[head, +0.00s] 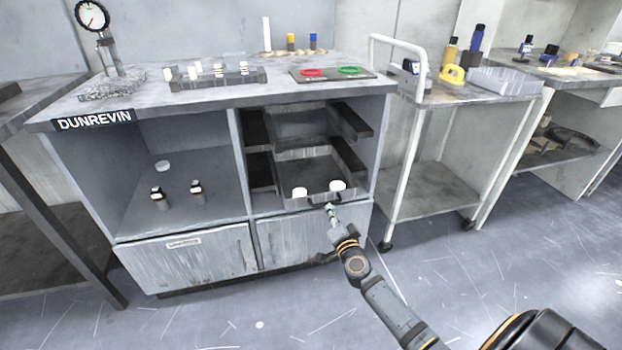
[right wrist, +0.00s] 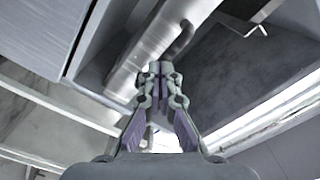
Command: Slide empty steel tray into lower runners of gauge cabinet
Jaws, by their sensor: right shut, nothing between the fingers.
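The gauge cabinet (head: 240,150) stands ahead, with an open right bay holding dark side runners (head: 352,122) at different heights. A grey steel tray (head: 318,168) sits low in that bay, its front edge near the bay opening. Two white round pieces show at the tray's front; I cannot tell whether they lie inside it. My right gripper (head: 331,208) is shut and empty, just in front of the tray's front edge. In the right wrist view its closed fingertips (right wrist: 161,70) are close to a metal front edge; contact is unclear. My left gripper is out of view.
The cabinet top carries a dial gauge (head: 93,18), a rack of small blocks (head: 215,76) and a red-and-green marked plate (head: 330,73). Closed drawers (head: 187,258) lie below. A white cart (head: 430,185) stands close on the right. The floor in front is clear.

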